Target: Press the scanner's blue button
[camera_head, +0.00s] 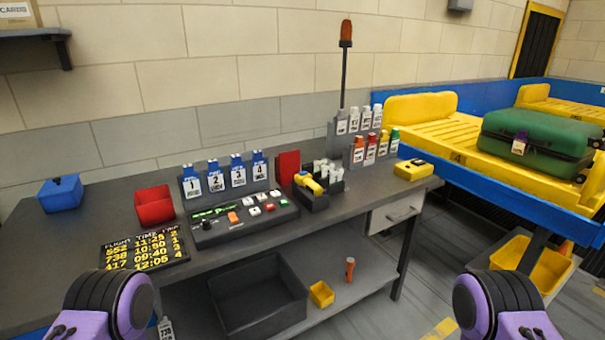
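A yellow hand-held device (308,184), which looks like a scanner, lies in a black holder (318,199) right of the middle of the grey workbench (340,221). A yellow box-like device (414,169) with a dark patch on top sits near the bench's right end. I cannot tell for certain which is the scanner, and no blue button can be made out on either. Only purple and black parts of my arms show at the bottom left and bottom right, in front of the bench. Both grippers are out of view.
A console (241,217) with several buttons and numbered tags stands on the bench, beside a red bin (154,205), a blue box (60,193) and a flight board (144,250). Bottle racks stand behind. A green suitcase (535,140) lies on the yellow conveyor tray (440,134) at right.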

